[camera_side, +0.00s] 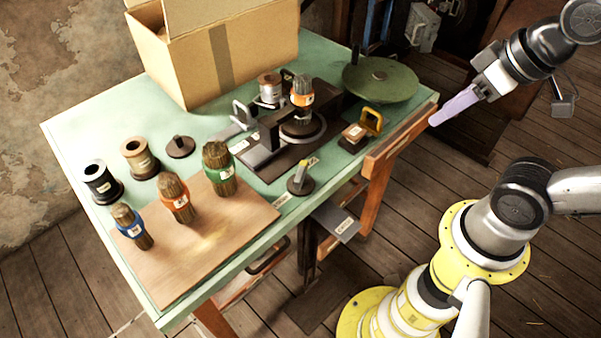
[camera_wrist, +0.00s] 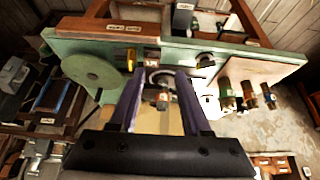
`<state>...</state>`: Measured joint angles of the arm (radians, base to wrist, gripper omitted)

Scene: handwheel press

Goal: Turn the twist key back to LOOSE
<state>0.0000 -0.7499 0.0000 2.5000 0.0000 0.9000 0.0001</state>
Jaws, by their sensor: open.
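The twist key (camera_side: 300,178) appears to be the small dark knob with a yellow-tipped upright piece on a round base, near the front edge of the green table. It also seems to show in the wrist view (camera_wrist: 205,60), small and dark. A small label (camera_side: 280,200) lies by it on the table edge; its wording is too small to read. My gripper (camera_side: 437,118) is to the right of the table, well apart from the key. Its purple fingers are open and empty, and they also show in the wrist view (camera_wrist: 158,78).
The press (camera_side: 290,135) with an orange-banded bundle stands behind the key. A yellow-handled block (camera_side: 360,130) and a green disc (camera_side: 380,79) are to the right. Banded bundles stand on a wooden board (camera_side: 205,240) at left. A cardboard box (camera_side: 225,55) is at the back.

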